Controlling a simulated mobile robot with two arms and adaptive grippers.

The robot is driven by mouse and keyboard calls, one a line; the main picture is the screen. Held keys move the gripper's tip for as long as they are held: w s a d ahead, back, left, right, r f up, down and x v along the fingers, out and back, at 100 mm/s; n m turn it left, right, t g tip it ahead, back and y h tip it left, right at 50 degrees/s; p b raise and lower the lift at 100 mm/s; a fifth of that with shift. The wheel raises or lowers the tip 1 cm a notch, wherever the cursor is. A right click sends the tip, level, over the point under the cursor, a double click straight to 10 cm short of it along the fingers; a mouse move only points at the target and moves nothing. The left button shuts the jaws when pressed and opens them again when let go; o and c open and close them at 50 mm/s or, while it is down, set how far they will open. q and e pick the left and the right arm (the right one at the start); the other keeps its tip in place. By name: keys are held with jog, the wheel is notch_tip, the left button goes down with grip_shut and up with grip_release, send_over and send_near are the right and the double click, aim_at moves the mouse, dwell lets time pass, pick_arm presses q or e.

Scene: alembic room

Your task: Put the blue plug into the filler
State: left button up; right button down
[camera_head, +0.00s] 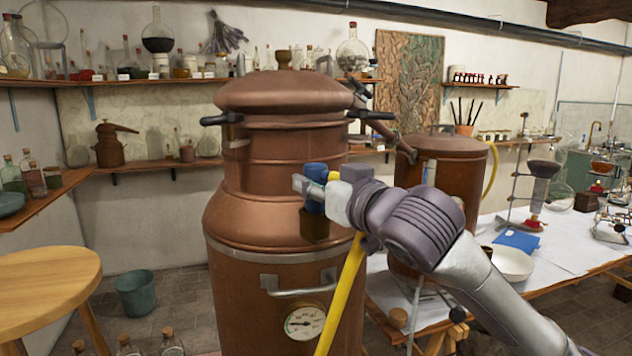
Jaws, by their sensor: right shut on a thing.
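The blue plug (315,173) is in front of the big copper vessel, near the middle of the head view. My right gripper (318,190) comes in from the right and is shut on the plug, which shows above and below the fingers. The filler appears to be the short dark brass spout (314,226) on the vessel's shoulder, directly under the plug. The plug's lower end is at or just above the spout's mouth. I cannot tell whether it is inside. My left gripper is not in view.
The copper vessel (255,215) has dark side handles, a front handle (298,287) and a gauge (305,322). A yellow tube (345,290) runs down past my right gripper. A second copper vessel (455,175) and a white-covered table (560,240) stand to the right. A round wooden stool (45,285) is at left.

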jog(key=shift+f, duration=1.15)
dwell(2.4)
jog(key=c, duration=0.7)
grip_release()
jog(key=shift+o, duration=0.2)
jog(key=shift+s, duration=0.1)
